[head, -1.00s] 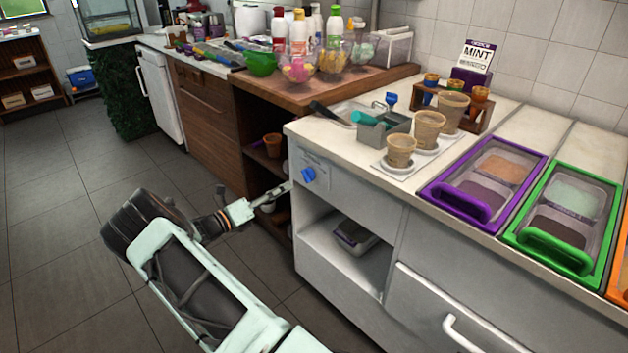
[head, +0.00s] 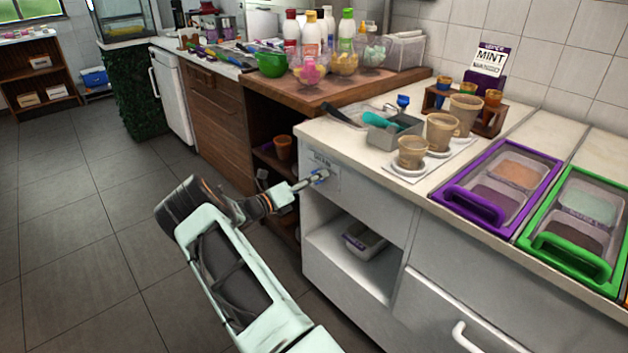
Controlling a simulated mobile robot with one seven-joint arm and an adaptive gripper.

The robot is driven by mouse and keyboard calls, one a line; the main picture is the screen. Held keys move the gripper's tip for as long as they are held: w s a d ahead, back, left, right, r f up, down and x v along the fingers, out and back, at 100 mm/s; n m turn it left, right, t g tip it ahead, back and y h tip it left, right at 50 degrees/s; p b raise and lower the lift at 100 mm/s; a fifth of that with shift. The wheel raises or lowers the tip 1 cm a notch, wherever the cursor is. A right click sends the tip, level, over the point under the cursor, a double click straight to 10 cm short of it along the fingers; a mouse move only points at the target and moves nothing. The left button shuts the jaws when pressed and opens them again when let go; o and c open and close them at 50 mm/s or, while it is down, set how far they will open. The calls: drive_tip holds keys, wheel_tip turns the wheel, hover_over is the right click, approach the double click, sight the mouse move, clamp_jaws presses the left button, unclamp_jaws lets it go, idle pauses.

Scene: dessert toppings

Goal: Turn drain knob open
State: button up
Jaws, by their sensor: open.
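The blue drain knob (head: 321,176) sits on the light front panel of the counter, below a small printed label (head: 322,160). It is small here and partly covered by my gripper, so its turn angle cannot be read. My gripper (head: 315,179) is at the knob, reaching in from the left with its fingers pointing at the panel. The jaws are open, with the fingertips at or around the knob. I cannot tell whether they touch it.
The counter edge (head: 365,163) runs just above the knob. Below is an open shelf with a lidded container (head: 364,240). Cups (head: 412,152), a grey bin (head: 392,130) and a purple-rimmed topping tray (head: 465,203) stand on top. The floor (head: 90,240) at left is clear.

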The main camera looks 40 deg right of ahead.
drive_tip(key=c, duration=1.1)
drive_tip(key=shift+c, duration=0.2)
drive_tip(key=shift+m, duration=0.4)
drive_tip(key=m+b, duration=0.2)
drive_tip(key=m, duration=0.1)
drive_tip(key=shift+f+m, duration=0.1)
drive_tip(key=shift+m, duration=0.2)
drive_tip(key=m+b, duration=0.2)
drive_tip(key=m, duration=0.3)
drive_tip(key=shift+w, duration=0.1)
drive_tip(key=m+b, duration=0.2)
drive_tip(key=m, duration=0.3)
drive_tip(key=shift+m+b, duration=0.85)
drive_tip(key=shift+m, duration=0.95)
